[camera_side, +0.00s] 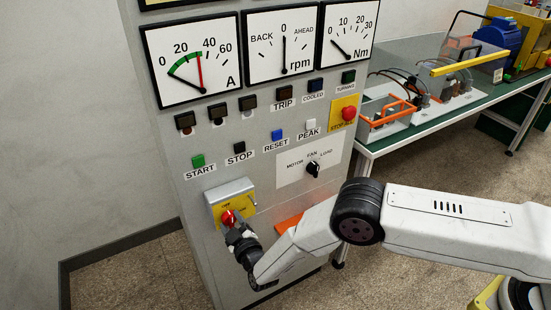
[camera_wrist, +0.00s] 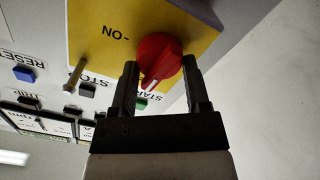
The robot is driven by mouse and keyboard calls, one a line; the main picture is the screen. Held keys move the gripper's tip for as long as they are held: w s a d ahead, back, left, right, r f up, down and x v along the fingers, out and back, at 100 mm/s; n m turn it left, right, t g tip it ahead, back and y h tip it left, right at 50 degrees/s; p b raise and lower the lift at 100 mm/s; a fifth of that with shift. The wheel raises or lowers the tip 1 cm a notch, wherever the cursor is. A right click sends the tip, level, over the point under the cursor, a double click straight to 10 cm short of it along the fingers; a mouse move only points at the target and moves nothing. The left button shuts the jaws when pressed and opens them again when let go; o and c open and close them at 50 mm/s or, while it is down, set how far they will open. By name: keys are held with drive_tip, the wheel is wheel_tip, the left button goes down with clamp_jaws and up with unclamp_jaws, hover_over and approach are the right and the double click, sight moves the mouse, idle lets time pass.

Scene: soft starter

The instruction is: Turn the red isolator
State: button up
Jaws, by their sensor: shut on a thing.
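The red isolator (camera_side: 228,217) is a round red knob on a yellow plate (camera_side: 216,211) on a grey box, low on the panel front. In the wrist view the red knob (camera_wrist: 158,57) sits on the yellow plate (camera_wrist: 96,40), near an upside-down "ON" mark. My gripper (camera_side: 233,228) is at the knob from below in the side view. In the wrist view my gripper (camera_wrist: 160,82) has one dark finger on each side of the knob, shut on it. The finger contact points are partly hidden.
A brass-coloured pin (camera_wrist: 76,73) sticks out beside the knob. Above the isolator are the START button (camera_side: 198,161), STOP button (camera_side: 239,147) and rotary selector (camera_side: 313,169). An orange part (camera_side: 289,224) shows beside my arm. A green bench (camera_side: 430,125) with equipment stands at right.

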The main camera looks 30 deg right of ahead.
drive_tip(key=shift+n, duration=0.6)
drive_tip(key=o, duration=1.3)
drive_tip(key=shift+s, duration=0.15)
drive_tip(key=shift+s, duration=3.75)
